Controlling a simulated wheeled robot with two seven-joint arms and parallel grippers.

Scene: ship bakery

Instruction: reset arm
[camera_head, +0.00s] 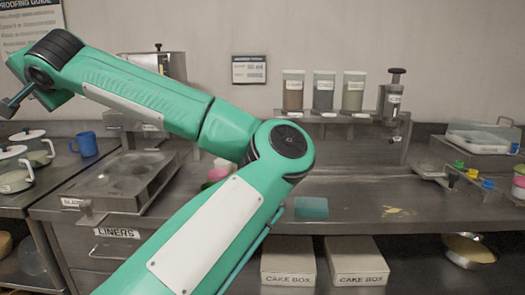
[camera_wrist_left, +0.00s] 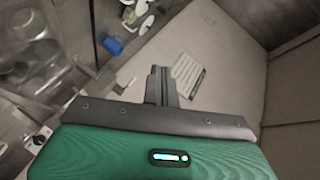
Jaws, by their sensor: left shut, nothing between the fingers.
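My left arm, green with dark joints, rises from the bottom of the head view and bends back to the upper left. My left gripper (camera_head: 8,105) is at the left edge of that view, raised in front of the wall and partly cut off. My right gripper is in neither view.
A steel counter (camera_head: 365,208) runs across the head view. A blue mug (camera_head: 86,144) and lidded pots (camera_head: 38,150) stand at the left, below the gripper. Several canisters (camera_head: 323,92) stand on a back shelf. Cake boxes (camera_head: 357,262) sit below the counter.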

